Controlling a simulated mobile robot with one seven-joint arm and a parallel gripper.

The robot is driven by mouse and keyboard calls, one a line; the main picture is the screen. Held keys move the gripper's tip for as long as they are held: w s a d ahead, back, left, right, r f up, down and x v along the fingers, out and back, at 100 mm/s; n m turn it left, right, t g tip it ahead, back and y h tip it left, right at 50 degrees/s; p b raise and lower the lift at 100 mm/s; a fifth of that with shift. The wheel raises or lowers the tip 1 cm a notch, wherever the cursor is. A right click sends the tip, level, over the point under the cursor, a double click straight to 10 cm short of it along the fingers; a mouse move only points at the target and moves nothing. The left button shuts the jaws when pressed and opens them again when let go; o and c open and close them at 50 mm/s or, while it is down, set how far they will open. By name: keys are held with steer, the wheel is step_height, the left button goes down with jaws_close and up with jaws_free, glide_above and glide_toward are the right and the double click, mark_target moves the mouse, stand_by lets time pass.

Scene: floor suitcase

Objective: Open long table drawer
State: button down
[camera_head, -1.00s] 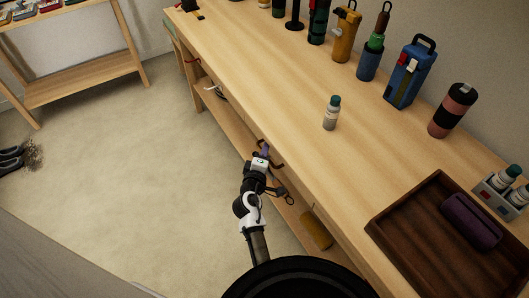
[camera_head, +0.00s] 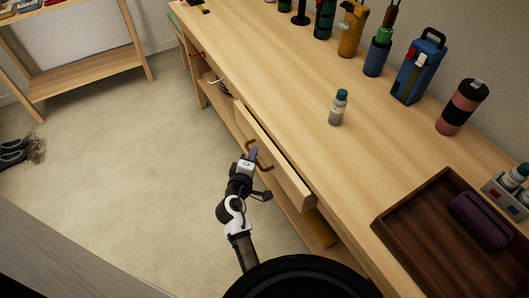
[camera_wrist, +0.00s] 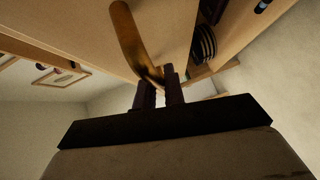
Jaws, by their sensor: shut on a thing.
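The long wooden table (camera_head: 300,95) runs from the upper left to the lower right in the head view. Its drawer (camera_head: 278,160) stands partly pulled out from the front side, with a gap showing behind its front panel. A curved brass-brown handle (camera_head: 264,167) is on the drawer front; it also shows large in the wrist view (camera_wrist: 128,38). My gripper (camera_head: 253,153) is at the handle. In the wrist view its two dark fingers (camera_wrist: 160,92) are shut on the handle's lower end. The inside of the drawer is mostly hidden.
A small bottle (camera_head: 338,108) stands on the table above the drawer. Several flasks line the back edge. A dark wooden tray (camera_head: 398,226) holds a purple case (camera_head: 481,220) at the right. A lower shelf under the table holds a yellow-brown roll (camera_head: 319,228). The floor at left is open.

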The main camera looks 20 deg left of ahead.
steer(key=s+a+b, duration=0.3)
steer(key=s+a, duration=0.8)
steer(key=s, duration=0.4)
steer(key=shift+a, duration=0.3)
steer(key=shift+w, duration=0.1)
steer(key=c, duration=1.5)
jaws_free()
steer(key=s+d+r+b, duration=0.1)
steer(key=s+d+r, duration=0.1)
steer(key=s, duration=1.1)
steer(key=shift+s+b, duration=0.3)
steer(key=shift+b, duration=0.1)
steer(key=shift+a, duration=0.1)
